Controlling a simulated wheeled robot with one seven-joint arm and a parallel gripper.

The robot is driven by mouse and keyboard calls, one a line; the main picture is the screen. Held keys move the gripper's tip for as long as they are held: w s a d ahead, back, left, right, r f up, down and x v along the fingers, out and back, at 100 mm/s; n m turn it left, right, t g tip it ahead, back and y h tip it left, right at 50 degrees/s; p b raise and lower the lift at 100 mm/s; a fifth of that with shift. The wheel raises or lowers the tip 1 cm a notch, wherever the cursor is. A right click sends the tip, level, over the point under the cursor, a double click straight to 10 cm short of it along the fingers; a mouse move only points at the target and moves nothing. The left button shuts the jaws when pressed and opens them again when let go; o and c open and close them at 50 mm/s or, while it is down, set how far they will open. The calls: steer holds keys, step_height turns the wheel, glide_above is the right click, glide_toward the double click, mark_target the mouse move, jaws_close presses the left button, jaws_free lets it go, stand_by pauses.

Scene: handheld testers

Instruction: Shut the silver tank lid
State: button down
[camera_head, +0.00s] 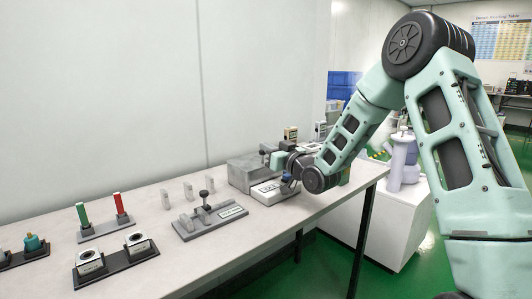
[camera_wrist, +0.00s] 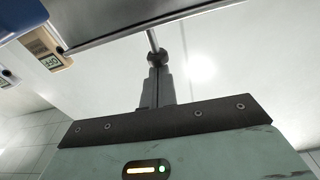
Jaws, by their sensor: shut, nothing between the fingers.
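The silver tank (camera_head: 240,173) is a grey metal box near the back wall, at the far part of the long bench. My arm partly covers its right side, and I cannot tell its lid's angle from the head view. In the wrist view a metal panel edge (camera_wrist: 130,32), likely the lid's, runs across the top. A thin rod with a dark round knob (camera_wrist: 155,57) reaches down from it. My gripper (camera_head: 266,149) is at the tank's upper right. In the wrist view the fingers (camera_wrist: 156,72) are shut and empty, their tips at the knob; I cannot tell if they touch.
A white tester (camera_head: 268,192) sits in front of the tank. A grey fixture with a black knob (camera_head: 208,214), small grey blocks (camera_head: 167,199), a stand with green and red handles (camera_head: 103,229) and a black holder (camera_head: 116,263) stand left. A device with a display (camera_wrist: 47,47) is close in the wrist view.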

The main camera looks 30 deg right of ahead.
steer(key=shift+s+f+b, duration=0.15)
steer(key=shift+f+b, duration=0.15)
steer(key=shift+f, duration=0.2)
steer(key=shift+s+f, duration=0.1)
steer(key=shift+f, duration=0.15)
steer(key=shift+r, duration=0.1)
